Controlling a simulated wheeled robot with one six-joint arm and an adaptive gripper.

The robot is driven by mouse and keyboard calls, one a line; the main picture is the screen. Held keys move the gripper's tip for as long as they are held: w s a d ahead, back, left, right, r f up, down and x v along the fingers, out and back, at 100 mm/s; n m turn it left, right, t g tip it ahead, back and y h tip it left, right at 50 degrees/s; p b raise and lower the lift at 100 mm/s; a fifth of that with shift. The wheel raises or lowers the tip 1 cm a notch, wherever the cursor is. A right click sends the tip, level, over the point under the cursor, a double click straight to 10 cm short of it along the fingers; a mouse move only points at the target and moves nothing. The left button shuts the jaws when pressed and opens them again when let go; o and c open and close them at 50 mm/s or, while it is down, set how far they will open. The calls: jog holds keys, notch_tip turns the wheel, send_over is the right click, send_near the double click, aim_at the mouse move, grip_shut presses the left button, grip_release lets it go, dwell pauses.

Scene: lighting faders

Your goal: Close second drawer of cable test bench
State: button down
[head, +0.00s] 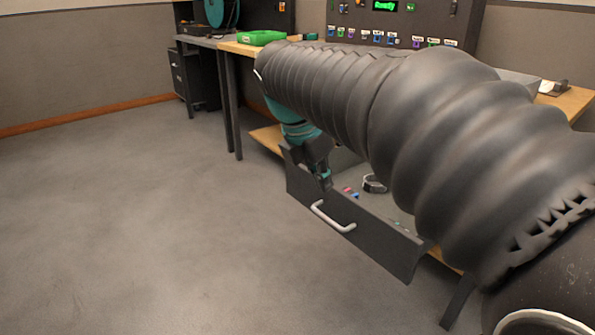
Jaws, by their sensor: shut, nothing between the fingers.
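A drawer (372,238) with a dark front panel and a pale bar handle (333,217) is pulled out from the wooden bench (266,138). I cannot tell from this view which drawer in the order it is. Small items lie inside it, among them a grey ring-shaped item (374,184) and red and blue pieces (350,193). My gripper (326,184) is shut and empty, pointing down at the top edge of the drawer front, left of and above the handle. I cannot tell whether it touches the panel. My arm hides much of the drawer and bench.
A test panel (400,25) with a green display and coloured connectors stands on the bench. A green tray (261,38) sits on the bench's left end. A black cabinet (194,80) stands farther back. The grey floor (130,220) left of the drawer is clear.

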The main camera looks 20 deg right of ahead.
jog(key=b, duration=0.2)
send_near(351, 213)
notch_tip(351, 213, down, 4)
jog(key=a, duration=0.2)
jog(key=shift+d, duration=1)
jog(key=shift+w+d, duration=0.35)
jog(key=shift+d, duration=0.4)
jog(key=shift+r, duration=0.1)
